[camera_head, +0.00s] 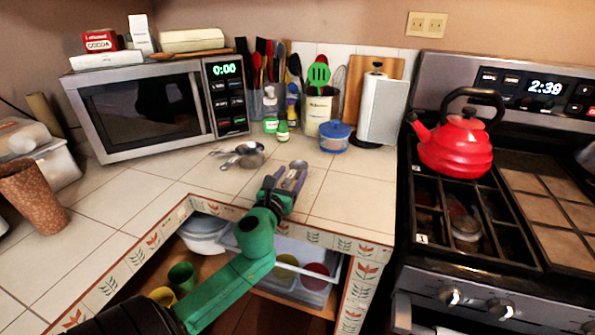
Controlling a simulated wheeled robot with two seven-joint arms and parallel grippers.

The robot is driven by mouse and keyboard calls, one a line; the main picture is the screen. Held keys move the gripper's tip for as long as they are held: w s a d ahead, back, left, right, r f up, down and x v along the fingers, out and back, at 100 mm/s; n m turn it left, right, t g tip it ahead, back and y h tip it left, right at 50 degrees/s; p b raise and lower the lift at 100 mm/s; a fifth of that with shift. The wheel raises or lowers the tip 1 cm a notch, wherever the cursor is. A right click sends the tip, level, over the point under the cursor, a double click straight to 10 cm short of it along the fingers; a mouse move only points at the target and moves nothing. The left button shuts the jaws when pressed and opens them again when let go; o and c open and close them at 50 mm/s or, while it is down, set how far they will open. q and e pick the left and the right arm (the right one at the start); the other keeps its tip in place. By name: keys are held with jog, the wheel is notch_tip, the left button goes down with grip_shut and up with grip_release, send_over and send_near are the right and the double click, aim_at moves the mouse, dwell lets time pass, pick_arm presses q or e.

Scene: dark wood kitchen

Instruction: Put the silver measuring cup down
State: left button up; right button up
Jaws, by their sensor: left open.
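Silver measuring cups (247,154) lie in a small cluster on the white tiled counter, in front of the microwave. A small silver cup-like piece (299,164) shows at the far end of my left gripper (286,178). My left gripper is over the counter near its front edge, to the right of the cluster and apart from it. It is open. Its fingers partly cover the small silver piece, and I cannot tell whether they touch it or whether it rests on the counter. My right gripper is not in view.
A microwave (150,107) stands at the back left. A red kettle (456,147) sits on the stove. Bare counter (353,196) lies right of my gripper.

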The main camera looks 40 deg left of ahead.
aim_at(292, 175)
pick_arm(q)
jog(key=shift+w+a, duration=0.1)
jog(key=shift+w, duration=0.2)
jog(key=shift+s, duration=0.1)
grip_shut()
jog(key=shift+r+p, duration=0.3)
jog(key=shift+r, duration=0.25)
notch_tip(292, 175, up, 8)
jog(key=p, duration=0.3)
jog(key=shift+f, duration=0.15)
notch_tip(292, 175, up, 11)
jog(key=p, duration=0.2)
jog(key=shift+p, duration=0.3)
